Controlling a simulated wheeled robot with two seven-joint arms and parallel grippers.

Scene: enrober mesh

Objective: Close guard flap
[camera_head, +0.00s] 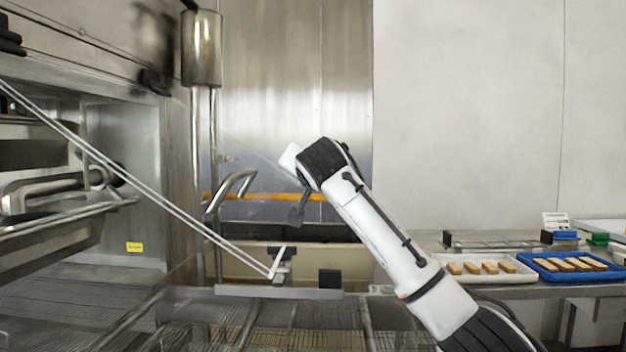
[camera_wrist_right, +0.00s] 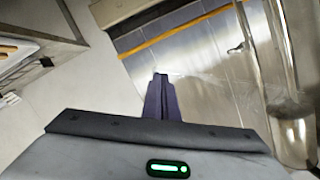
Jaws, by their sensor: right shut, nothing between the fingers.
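What looks like the guard flap is a see-through panel edged by a slanting pair of thin pale rods (camera_head: 150,190). They run down from the upper left to a small bracket (camera_head: 281,268) on a metal bar (camera_head: 240,291) over the mesh. Its clear surface is hard to make out, so its exact angle is unclear. My right gripper (camera_head: 297,214) hangs fingers-down above and slightly right of that bracket, apparently apart from it. In the right wrist view its dark fingers (camera_wrist_right: 161,90) are together and empty. My left gripper is not in view.
The steel machine housing (camera_head: 90,60) fills the left. A bent metal tube (camera_head: 232,187) stands left of my right gripper. A black block (camera_head: 329,279) sits by the bar's right end. At right, a white tray (camera_head: 500,277) and blue tray (camera_head: 550,272) hold several bars.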

